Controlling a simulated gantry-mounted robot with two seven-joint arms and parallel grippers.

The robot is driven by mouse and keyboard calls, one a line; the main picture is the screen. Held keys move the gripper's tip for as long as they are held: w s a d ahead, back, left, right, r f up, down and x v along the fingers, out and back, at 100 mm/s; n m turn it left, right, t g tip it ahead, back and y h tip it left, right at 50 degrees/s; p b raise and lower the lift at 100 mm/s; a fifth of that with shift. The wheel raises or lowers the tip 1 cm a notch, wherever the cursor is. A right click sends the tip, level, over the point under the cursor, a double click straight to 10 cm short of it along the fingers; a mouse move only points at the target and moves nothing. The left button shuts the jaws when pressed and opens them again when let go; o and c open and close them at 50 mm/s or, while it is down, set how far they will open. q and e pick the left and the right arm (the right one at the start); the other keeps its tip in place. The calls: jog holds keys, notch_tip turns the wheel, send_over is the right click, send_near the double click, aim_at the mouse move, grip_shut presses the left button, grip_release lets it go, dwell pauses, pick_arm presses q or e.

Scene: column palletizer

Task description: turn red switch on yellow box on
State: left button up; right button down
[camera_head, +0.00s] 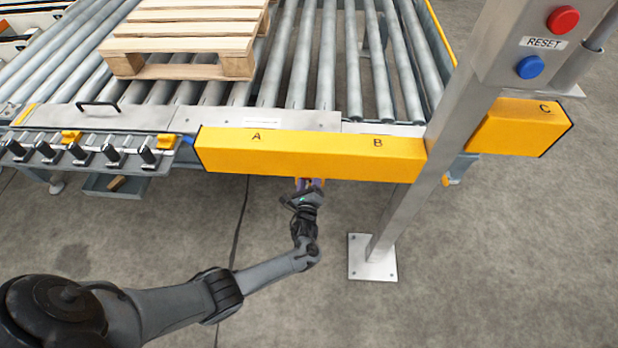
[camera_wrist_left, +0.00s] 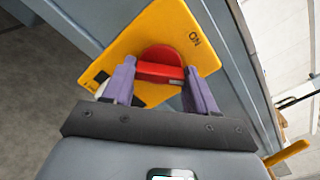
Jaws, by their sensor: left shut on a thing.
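The red switch (camera_wrist_left: 165,56) is a round knob with a raised handle, mounted on a yellow box (camera_wrist_left: 138,38) in the left wrist view. The handle lies crosswise between the fingers, and the ON mark (camera_wrist_left: 194,40) is on the plate at the knob's upper right. My left gripper (camera_wrist_left: 160,73) is shut on the handle, a purple finger at each end. In the head view, my left gripper (camera_head: 310,185) reaches under the long yellow beam, which hides the switch and its box. My right gripper is in neither view.
The long yellow beam (camera_head: 310,152), marked A and B, overhangs my left gripper. A metal post (camera_head: 420,190) with red and blue buttons stands to the right. Rollers (camera_head: 300,60) and a wooden pallet (camera_head: 180,45) lie behind. Grey floor is open in front.

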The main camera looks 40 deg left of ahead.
pick_arm(q)
jog(key=shift+n, duration=4.9)
jog(key=o, duration=1.1)
jog(key=shift+c, duration=0.2)
jog(key=shift+p, duration=0.3)
